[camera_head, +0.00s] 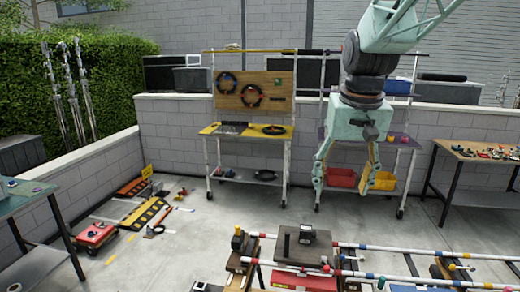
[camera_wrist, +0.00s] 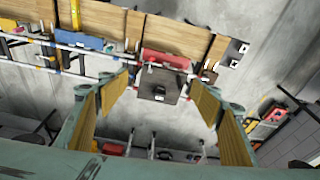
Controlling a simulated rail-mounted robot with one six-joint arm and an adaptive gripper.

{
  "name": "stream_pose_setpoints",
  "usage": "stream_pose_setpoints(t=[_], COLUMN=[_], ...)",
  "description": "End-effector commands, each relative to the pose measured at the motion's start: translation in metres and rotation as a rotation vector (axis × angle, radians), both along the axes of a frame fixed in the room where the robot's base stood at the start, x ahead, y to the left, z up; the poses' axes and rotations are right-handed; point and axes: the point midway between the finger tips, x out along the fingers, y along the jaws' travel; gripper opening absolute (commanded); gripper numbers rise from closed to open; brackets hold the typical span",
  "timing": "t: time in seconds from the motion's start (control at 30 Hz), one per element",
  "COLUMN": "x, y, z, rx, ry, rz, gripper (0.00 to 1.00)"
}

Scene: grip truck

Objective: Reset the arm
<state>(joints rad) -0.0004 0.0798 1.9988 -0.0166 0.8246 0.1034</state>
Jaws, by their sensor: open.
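My gripper (camera_head: 342,188) hangs from my pale green arm in the right half of the head view, pointing down. Its fingers are spread wide with tan inner pads, and nothing is between them. In the wrist view my gripper (camera_wrist: 162,100) also shows open. A dark grey box-like block (camera_wrist: 160,84) appears beyond the gap between the fingers, apart from them. In the head view the grey block (camera_head: 303,246) sits on the rail track at the front.
A tool cart (camera_head: 210,130) with a pegboard stands against the block wall. Another cart with a red bin (camera_head: 341,178) and a yellow bin (camera_head: 384,181) is behind my gripper. Tables stand at both sides. Striped ramps (camera_head: 146,214) lie on the left floor; the centre floor is clear.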

Motion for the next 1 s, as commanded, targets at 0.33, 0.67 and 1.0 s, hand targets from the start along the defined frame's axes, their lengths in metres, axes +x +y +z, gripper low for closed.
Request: stream_pose_setpoints(t=[0.33,0.67,1.0], x=[-0.064,-0.124,-0.186], y=[0.001,0.001,0.002], z=[0.017,0.025,0.026], rx=[-0.003,-0.005,-0.007], ry=[-0.020,-0.036,-0.052], rz=[0.016,0.030,0.045], gripper=[0.59,0.59,0.59])
